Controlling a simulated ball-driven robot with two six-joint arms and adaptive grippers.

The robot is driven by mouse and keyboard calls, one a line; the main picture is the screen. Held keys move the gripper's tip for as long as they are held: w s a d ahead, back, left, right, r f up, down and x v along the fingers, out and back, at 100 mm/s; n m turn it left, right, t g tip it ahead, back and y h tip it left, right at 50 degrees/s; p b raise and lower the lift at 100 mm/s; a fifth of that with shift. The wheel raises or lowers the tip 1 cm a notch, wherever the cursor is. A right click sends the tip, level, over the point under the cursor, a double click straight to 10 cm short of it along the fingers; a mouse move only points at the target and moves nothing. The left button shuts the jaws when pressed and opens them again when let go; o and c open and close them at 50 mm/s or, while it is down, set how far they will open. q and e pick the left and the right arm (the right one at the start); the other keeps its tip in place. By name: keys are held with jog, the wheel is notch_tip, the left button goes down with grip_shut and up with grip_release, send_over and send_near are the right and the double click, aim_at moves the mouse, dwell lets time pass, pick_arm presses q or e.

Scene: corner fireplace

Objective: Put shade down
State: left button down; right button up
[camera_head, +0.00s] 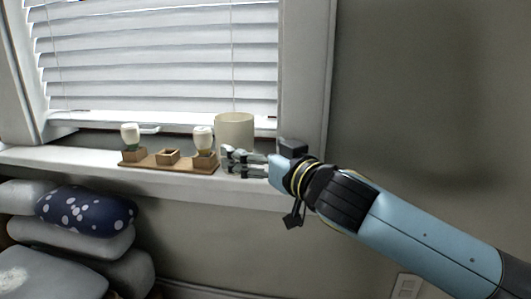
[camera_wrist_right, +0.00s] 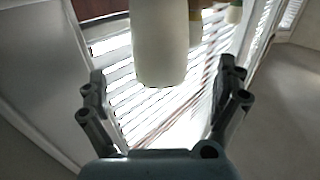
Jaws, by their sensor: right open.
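The shade (camera_head: 234,128), a plain cream cylinder, stands on the white window sill at the right end of a wooden rack. My right gripper (camera_head: 228,161) is in front of its lower part, with its arm coming in from the right. In the right wrist view the shade (camera_wrist_right: 160,45) shows between and beyond the two spread fingers, with a gap on either side. The right gripper is open and holds nothing. The shade's lower front is partly hidden by the fingers in the head view. My left gripper is not in view.
The wooden rack (camera_head: 143,163) has square holders, two bearing white bulb-like pieces (camera_head: 131,133) (camera_head: 203,139). A window with white blinds (camera_head: 160,60) is behind the sill (camera_head: 60,157). Cushions (camera_head: 85,211) are piled below at left. The right wall is bare.

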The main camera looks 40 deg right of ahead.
jog(key=shift+s+a, duration=0.15)
jog(key=shift+s, duration=1.5)
